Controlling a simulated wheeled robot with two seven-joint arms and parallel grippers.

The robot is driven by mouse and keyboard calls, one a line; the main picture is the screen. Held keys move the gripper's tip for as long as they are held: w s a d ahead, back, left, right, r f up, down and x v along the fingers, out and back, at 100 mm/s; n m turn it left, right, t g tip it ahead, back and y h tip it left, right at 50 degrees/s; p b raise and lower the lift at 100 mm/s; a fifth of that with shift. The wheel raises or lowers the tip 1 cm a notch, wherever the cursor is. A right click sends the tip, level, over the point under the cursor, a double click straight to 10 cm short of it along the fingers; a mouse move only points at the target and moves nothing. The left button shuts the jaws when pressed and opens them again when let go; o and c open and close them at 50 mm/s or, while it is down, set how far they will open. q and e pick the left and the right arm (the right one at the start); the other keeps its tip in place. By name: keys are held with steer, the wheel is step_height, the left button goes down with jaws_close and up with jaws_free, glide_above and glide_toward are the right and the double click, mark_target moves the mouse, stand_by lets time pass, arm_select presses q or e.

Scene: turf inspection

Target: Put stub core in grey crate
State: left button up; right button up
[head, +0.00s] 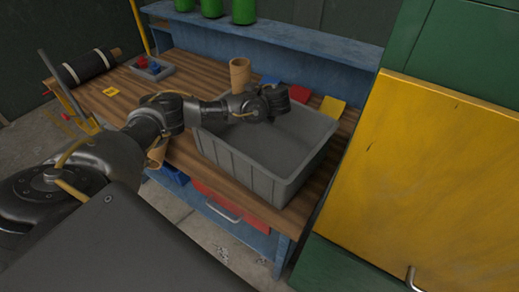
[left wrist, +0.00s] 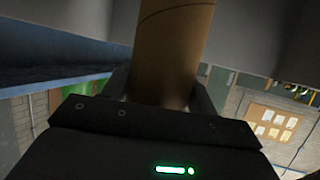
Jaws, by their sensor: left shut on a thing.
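My left gripper (head: 277,100) is over the grey crate (head: 262,178), near its back part. In the left wrist view a brown cardboard core (left wrist: 172,45) sits between the fingers of the left gripper (left wrist: 160,90), which is shut on it. In the head view this core is hidden by the gripper and wrist. The grey crate is open at the top and stands on the wooden bench; what I see of its inside is empty. My right gripper is in neither view.
Another brown core (head: 239,74) stands upright behind the crate's left back corner. Part of a brown core (head: 156,154) shows under my left arm. Red and yellow pieces (head: 331,107) lie behind the crate. A yellow panel (head: 430,185) stands close at the right.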

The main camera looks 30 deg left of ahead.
arm_select(q)
step_height(320, 180, down, 5)
steer(key=shift+f+p, duration=0.2)
steer(key=shift+p, duration=0.5)
steer(key=shift+d+f+p, duration=0.1)
steer(key=shift+f+p, duration=0.2)
steer(key=shift+f, duration=1.95)
steer(key=shift+f, duration=0.15)
steer(key=o, duration=1.1)
